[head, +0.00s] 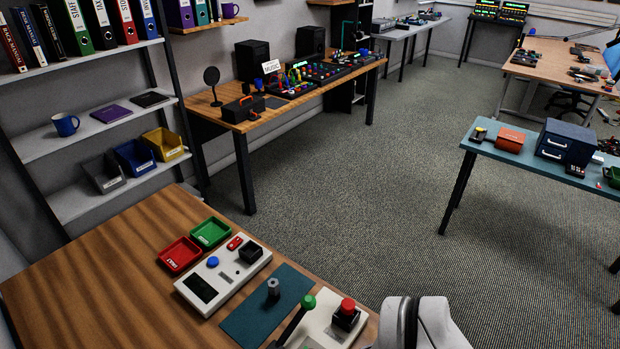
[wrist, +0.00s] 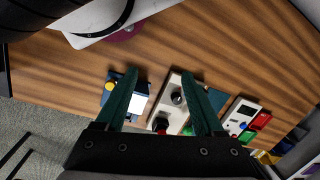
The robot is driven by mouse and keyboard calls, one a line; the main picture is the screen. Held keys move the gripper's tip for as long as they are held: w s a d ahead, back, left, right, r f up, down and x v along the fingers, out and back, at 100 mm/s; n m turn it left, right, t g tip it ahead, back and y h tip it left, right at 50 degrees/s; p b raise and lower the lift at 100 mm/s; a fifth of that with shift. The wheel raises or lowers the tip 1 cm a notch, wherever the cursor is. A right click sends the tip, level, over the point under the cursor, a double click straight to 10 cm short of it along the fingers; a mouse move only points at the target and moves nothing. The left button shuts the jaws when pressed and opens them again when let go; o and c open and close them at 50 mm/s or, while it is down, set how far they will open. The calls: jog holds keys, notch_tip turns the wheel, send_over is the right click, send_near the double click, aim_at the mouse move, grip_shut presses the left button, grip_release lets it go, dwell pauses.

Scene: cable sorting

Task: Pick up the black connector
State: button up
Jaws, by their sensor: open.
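My gripper (wrist: 158,78) shows in the wrist view with its two dark green fingers spread and nothing between them. It is above the wooden table (wrist: 60,60). No piece is clearly recognisable as the black connector. A dark upright cylinder with a thin top (head: 273,289) stands on the teal mat (head: 245,320) in the head view.
A red tray (head: 180,254) and a green tray (head: 210,232) lie beyond the white panel. A dark blue box (wrist: 118,88) is near the left finger. The table's left part is clear.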

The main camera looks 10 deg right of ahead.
jog(key=shift+w, duration=0.1)
jog(key=m+h, duration=0.3)
jog(key=m, duration=0.9)
send_over(347, 304)
jog(key=a, duration=0.3)
jog(key=shift+h, duration=0.3)
jog(key=d+f, duration=0.1)
jog(key=f, duration=0.4)
jog(key=d+f, duration=0.1)
jog(key=f, duration=0.4)
jog(key=d+f, duration=0.1)
jog(key=f, duration=0.4)
jog(key=shift+f, duration=0.1)
grip_shut()
